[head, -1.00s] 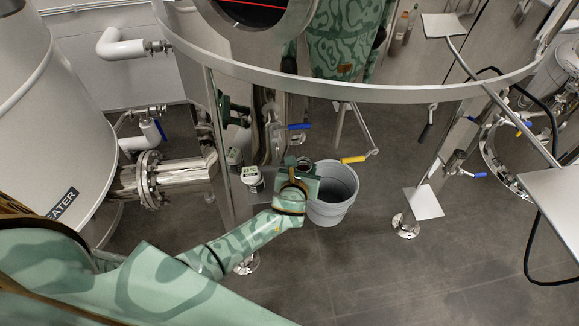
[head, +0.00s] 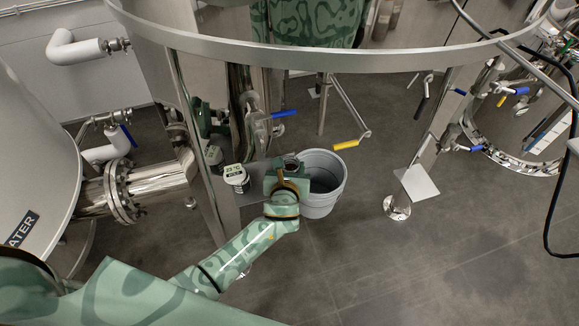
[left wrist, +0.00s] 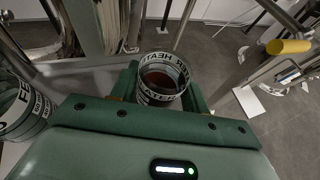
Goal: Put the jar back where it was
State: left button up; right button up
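A jar (left wrist: 160,80) with a printed label and brown contents sits between the fingers of my left gripper (left wrist: 163,98), which is shut on it. In the head view, the held jar (head: 289,163) shows its dark open top above my left gripper (head: 287,178), just left of and partly in front of the grey bucket (head: 325,205). A second labelled jar (head: 237,179) stands to the left of my gripper on a grey ledge by the tank. It also shows at the left edge of the left wrist view (left wrist: 22,112). My right gripper is not in view.
A tank leg (head: 195,140) and a blue-handled valve (head: 284,113) stand close behind and left of my gripper. A yellow handle (head: 345,145) is behind the bucket. A curved metal rail (head: 330,60) crosses above. The floor at the front right is clear.

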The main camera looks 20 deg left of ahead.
pick_arm(q)
jog(key=shift+o, duration=1.2)
jog(key=shift+r, duration=0.15)
